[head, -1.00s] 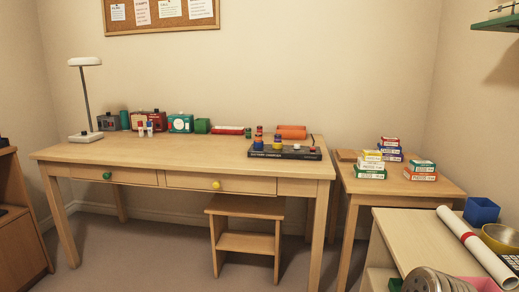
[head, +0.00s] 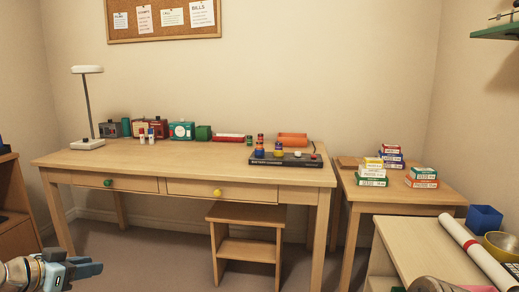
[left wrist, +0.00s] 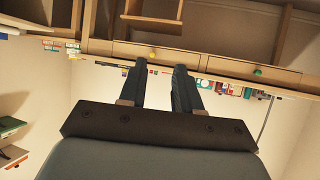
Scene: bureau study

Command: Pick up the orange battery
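A dark battery charger (head: 285,162) lies near the front right of the desk, with small upright batteries on it. A reddish-orange battery (head: 260,139) stands at its back left, behind a blue one (head: 259,152); its lower part is hidden. A yellow-and-blue battery (head: 278,149) stands to the right. My left gripper (head: 101,267) is at the lower left in the head view, in front of the desk and far from the charger. In the left wrist view its two dark fingers (left wrist: 160,67) are apart with nothing between them. My right gripper is not in view.
The desk (head: 150,160) has a clear left and middle top. A lamp (head: 88,142), boxes and an orange tray (head: 292,139) line its back. A stool (head: 246,214) stands under it. A side table (head: 400,195) with small boxes and a nearer cabinet (head: 415,240) are at right.

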